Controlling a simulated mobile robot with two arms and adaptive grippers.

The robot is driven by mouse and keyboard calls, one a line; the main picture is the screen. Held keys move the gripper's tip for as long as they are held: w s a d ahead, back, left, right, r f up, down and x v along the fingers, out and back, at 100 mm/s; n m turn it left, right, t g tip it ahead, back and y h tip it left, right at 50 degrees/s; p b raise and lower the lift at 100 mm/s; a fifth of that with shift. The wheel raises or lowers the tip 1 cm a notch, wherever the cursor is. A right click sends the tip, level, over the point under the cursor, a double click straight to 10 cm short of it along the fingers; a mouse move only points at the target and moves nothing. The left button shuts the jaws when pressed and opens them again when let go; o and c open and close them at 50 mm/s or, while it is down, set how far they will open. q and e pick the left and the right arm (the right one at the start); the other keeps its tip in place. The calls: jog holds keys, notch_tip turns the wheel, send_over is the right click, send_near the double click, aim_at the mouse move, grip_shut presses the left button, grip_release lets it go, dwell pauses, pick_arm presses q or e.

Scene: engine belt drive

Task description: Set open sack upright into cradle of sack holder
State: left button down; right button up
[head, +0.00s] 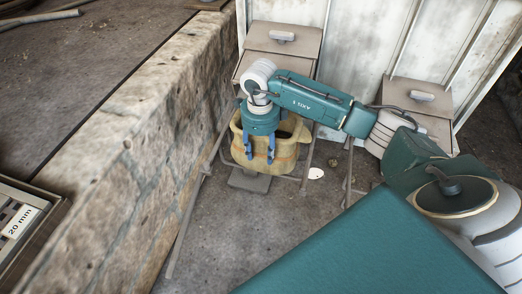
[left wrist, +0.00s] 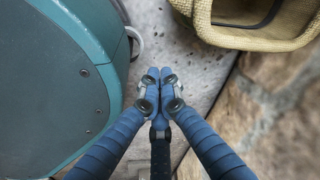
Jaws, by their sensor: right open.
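The open sack (head: 289,154) is tan-yellow and stands roughly upright in the head view, its dark mouth facing up. Its rim also shows at the top right of the left wrist view (left wrist: 255,42). Thin grey metal legs, seemingly of the sack holder (head: 203,172), stand around it; I cannot tell how the sack rests in the cradle.
A rough stone wall (head: 130,135) runs along the left. Two lidded grey-brown boxes (head: 275,50) stand against the white panel wall behind. A grey flat block (head: 249,182) lies below the sack. A tray marked 20 mm (head: 22,222) is at far left.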

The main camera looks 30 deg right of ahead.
notch_tip(320, 180, up, 6)
jog(key=shift+r, duration=0.4)
jog(key=shift+a+r, duration=0.1)
jog(key=shift+r, duration=0.15)
pick_arm(q)
jog(key=shift+s+a+f, duration=0.25)
jog(key=shift+s+f, duration=0.5)
jog(key=shift+s, duration=0.05)
jog(key=shift+w, duration=0.1)
